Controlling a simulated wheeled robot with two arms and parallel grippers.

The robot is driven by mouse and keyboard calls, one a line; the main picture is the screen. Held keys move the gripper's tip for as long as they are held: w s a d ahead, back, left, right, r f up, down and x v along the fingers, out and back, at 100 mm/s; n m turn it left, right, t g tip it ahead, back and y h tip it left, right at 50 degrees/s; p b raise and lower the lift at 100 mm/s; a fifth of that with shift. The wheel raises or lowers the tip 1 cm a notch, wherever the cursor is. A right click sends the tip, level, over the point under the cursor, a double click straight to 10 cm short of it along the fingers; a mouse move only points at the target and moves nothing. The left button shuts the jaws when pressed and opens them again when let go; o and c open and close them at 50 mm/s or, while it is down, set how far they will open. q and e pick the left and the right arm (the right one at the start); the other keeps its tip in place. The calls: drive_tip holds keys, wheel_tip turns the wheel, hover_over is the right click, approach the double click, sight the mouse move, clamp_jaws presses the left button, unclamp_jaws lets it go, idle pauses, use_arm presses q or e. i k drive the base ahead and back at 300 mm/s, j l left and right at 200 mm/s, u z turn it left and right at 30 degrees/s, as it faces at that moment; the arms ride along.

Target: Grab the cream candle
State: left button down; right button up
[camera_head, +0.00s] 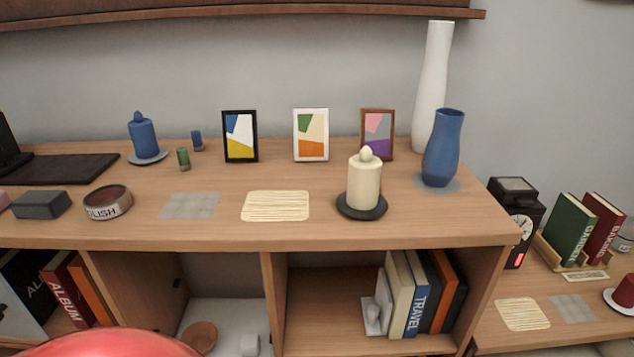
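The cream candle (364,182) stands upright on a round dark dish (362,206) on the wooden shelf top, right of centre. It is a thick cylinder with a rounded tip. The brown picture frame stands behind it and the blue vase to its right. Neither of my grippers shows in the head view.
On the shelf top (290,228) stand a blue vase (443,150), a tall white vase (433,85), picture frames including a brown one (378,134), and a blue candle (142,137). A cream mat (276,206) lies left of the cream candle. A red rounded shape (110,344) shows at bottom left.

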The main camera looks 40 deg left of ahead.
sight(363, 178)
drive_tip(key=j+u, duration=0.1)
drive_tip(key=u, duration=0.75)
drive_tip(key=k+j, duration=0.2)
drive_tip(key=j+u, duration=0.05)
drive_tip(key=j, duration=0.05)
